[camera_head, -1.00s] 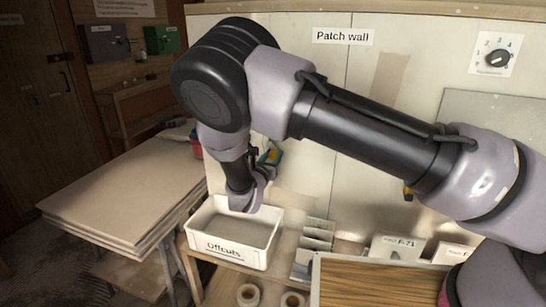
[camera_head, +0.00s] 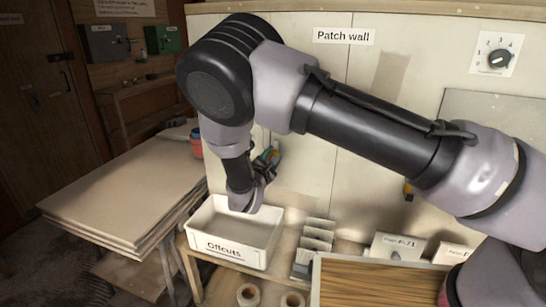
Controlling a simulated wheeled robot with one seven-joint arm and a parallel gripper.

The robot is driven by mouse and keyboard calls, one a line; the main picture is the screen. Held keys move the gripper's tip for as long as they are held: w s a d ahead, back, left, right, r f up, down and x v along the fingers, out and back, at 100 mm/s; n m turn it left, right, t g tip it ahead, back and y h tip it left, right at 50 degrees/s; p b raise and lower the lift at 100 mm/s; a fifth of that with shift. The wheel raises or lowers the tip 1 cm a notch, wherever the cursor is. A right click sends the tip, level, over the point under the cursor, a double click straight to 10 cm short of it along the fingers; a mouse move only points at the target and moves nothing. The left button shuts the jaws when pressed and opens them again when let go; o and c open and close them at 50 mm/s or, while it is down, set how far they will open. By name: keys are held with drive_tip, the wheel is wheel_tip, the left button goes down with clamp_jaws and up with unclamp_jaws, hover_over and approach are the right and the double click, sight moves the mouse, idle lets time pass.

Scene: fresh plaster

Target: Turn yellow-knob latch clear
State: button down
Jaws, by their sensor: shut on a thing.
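My gripper (camera_head: 267,164) is at the pale wall panel, left of centre, and mostly hidden behind my own wrist. Another small yellow-orange piece with a dark part (camera_head: 408,191) shows on the wall just under my forearm. Its upper part is covered by the arm.
A white Offcuts bin (camera_head: 232,251) stands below my gripper. Upright cards (camera_head: 317,235) and labelled boxes (camera_head: 397,246) line the shelf to its right. A dial plate (camera_head: 496,55) is at the upper right. Stacked boards (camera_head: 120,195) lie left.

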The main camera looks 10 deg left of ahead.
drive_tip(key=shift+w+d+r+m, duration=0.15)
drive_tip(key=shift+d+m, duration=0.1)
drive_tip(key=shift+m, duration=0.25)
drive_tip(key=c, duration=0.5)
unclamp_jaws()
drive_tip(key=shift+s+a, duration=0.1)
drive_tip(key=shift+s, duration=0.15)
drive_tip(key=s+a, duration=0.1)
drive_tip(key=s, duration=0.9)
drive_tip(key=shift+s+a, duration=0.2)
